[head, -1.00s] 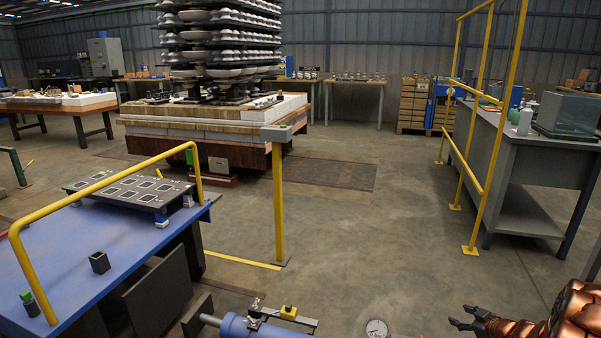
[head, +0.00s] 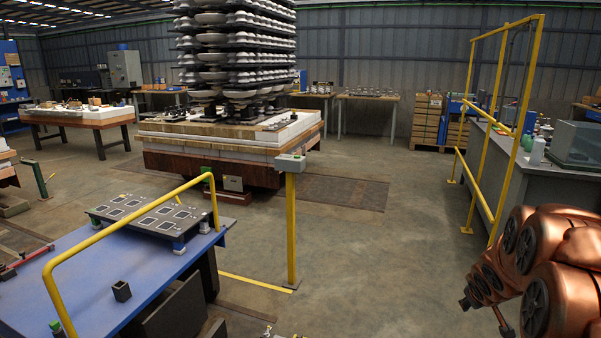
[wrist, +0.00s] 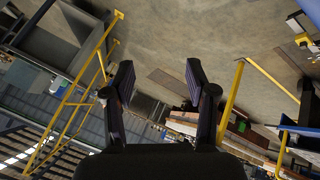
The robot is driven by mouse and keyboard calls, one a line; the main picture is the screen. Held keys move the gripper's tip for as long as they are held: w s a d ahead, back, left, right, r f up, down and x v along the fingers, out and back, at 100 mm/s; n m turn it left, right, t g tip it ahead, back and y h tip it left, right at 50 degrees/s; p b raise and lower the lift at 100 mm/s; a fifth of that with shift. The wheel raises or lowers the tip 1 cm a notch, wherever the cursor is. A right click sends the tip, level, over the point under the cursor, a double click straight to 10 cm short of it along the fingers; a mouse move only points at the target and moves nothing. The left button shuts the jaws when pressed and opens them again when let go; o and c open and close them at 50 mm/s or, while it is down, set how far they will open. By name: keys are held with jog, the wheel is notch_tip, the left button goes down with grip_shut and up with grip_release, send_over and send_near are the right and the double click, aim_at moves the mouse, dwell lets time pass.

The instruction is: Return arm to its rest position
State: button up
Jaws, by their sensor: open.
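My copper-coloured arm (head: 545,265) is at the lower right of the head view, folded close to the camera. A dark piece of its end shows at the arm's lower left there, but the fingers cannot be made out. In the wrist view my gripper (wrist: 158,90) has its two dark fingers spread wide apart with nothing between them. The floor and the hall show beyond the fingers, tilted and upside down.
A yellow rail (head: 468,150) stands near the arm, in front of a grey workbench (head: 510,170). A blue table (head: 60,265) with a yellow handrail is at the left. Insulator stacks (head: 235,65) stand on a platform (head: 165,150) behind. The middle floor is clear.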

jog(key=s+a+r+g+y+p, duration=0.1)
jog(key=s+a+r+p, duration=0.3)
jog(key=s+a, duration=0.6)
jog(key=s+a+r+m+g+y+p, duration=0.1)
jog(key=s+a+r+g+p, duration=0.3)
jog(key=s+a+r, duration=0.5)
jog(key=s+a+r+g+y+p, duration=0.2)
jog(key=s+a+r+p, duration=0.3)
jog(key=s+a, duration=0.6)
jog(key=shift+s+r+g, duration=0.6)
jog(key=shift+s+r, duration=0.45)
jog(key=shift+s, duration=2.65)
